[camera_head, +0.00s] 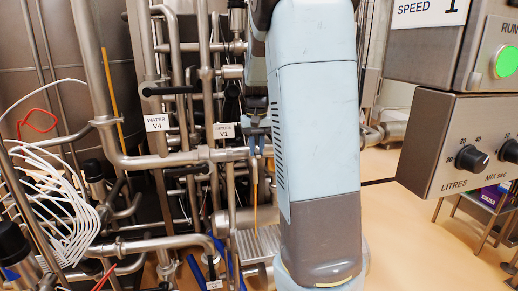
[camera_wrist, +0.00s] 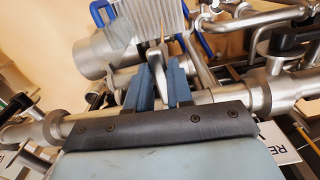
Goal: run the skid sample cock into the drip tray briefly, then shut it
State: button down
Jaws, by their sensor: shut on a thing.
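My gripper (camera_head: 256,145) is at the pipework just right of the RETURN V1 label, partly hidden by my arm. In the wrist view, its two blue fingers (camera_wrist: 160,85) stand on either side of a small silver lever (camera_wrist: 157,68), which I take for the sample cock's handle, and are shut on it. A ribbed, pale tray (camera_wrist: 155,18) lies beyond the fingertips; it also shows low in the head view (camera_head: 258,242), below my gripper. A thin orange-yellow vertical strip shows between gripper and tray; I cannot tell whether it is flowing liquid.
Steel pipes crowd the skid, with a black-handled valve by the WATER V4 label (camera_head: 157,123) and the RETURN V1 label (camera_head: 223,131). White cables (camera_head: 60,200) hang at left. A control box (camera_head: 470,148) with knobs stands at right. Floor at lower right is mostly clear.

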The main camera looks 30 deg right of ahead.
jog(key=shift+w+a, duration=0.1)
jog(key=shift+a, duration=0.3)
jog(key=c, duration=1.3)
grip_release()
jog(key=shift+a, duration=0.1)
jog(key=shift+o, duration=1.3)
jog(key=shift+d, duration=0.2)
notch_tip(320, 180, up, 14)
jog(key=shift+f, duration=0.15)
jog(key=shift+o, duration=0.2)
